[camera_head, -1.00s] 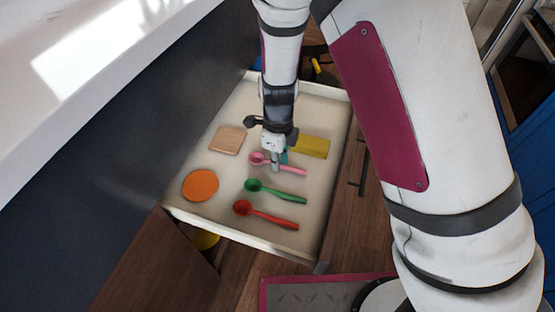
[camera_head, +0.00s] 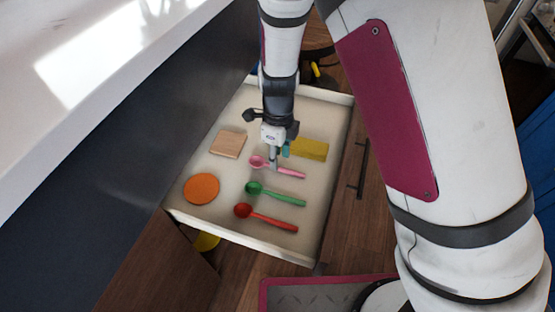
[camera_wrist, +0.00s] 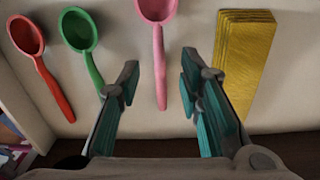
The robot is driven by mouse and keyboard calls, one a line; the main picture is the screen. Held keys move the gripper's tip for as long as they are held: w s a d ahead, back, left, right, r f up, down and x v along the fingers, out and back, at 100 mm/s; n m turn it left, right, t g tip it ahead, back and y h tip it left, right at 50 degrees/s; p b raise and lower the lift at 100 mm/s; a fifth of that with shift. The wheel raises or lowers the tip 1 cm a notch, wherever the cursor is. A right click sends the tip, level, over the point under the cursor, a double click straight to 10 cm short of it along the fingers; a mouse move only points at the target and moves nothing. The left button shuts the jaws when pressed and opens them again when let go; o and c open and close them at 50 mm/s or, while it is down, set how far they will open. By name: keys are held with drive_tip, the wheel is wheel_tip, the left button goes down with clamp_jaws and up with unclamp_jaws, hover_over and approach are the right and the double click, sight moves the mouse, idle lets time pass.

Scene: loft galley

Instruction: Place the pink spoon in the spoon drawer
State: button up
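The pink spoon (camera_head: 290,172) lies in the open drawer (camera_head: 238,236), above the green spoon (camera_head: 280,196) and the red spoon (camera_head: 268,219). In the head view my gripper (camera_head: 274,166) is over the pink spoon and hides part of its handle. In the wrist view my gripper (camera_wrist: 160,85) is open, its teal fingers apart. There the pink spoon's handle (camera_wrist: 159,75) runs between the fingertips, with its bowl (camera_wrist: 157,8) cut by the top edge. I see no finger touching the spoon, and I cannot tell the exact height.
A yellow block (camera_head: 310,149), a wooden square (camera_head: 228,144) and an orange disc (camera_head: 201,188) also lie in the drawer. The drawer's handle front (camera_head: 357,170) is at right. A dark cabinet face and white counter (camera_head: 100,60) border the left side.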

wheel_tip(320, 180, up, 9)
drive_tip(key=p, duration=0.2)
drive_tip(key=shift+f, duration=0.15)
drive_tip(key=s+d+r+n+y, duration=0.1)
drive_tip(key=s+d+r+n, duration=0.35)
drive_tip(key=r, duration=0.35)
drive_tip(key=s+d+r+n+y, duration=0.1)
drive_tip(key=s+d+r+n, duration=0.4)
drive_tip(key=r, duration=0.3)
drive_tip(key=s+d+r+n, duration=0.2)
drive_tip(key=s+d+n, duration=0.1)
drive_tip(key=s, duration=0.3)
drive_tip(key=s+d+r+n+t+h, duration=0.1)
drive_tip(key=s+d+n, duration=0.2)
drive_tip(key=s+n, duration=0.2)
drive_tip(key=s+d+r+n+h, duration=0.1)
drive_tip(key=s+d+r+n, duration=0.1)
drive_tip(key=s+n, duration=0.3)
drive_tip(key=s+d, duration=0.1)
drive_tip(key=s, duration=0.2)
drive_tip(key=shift+r, duration=0.3)
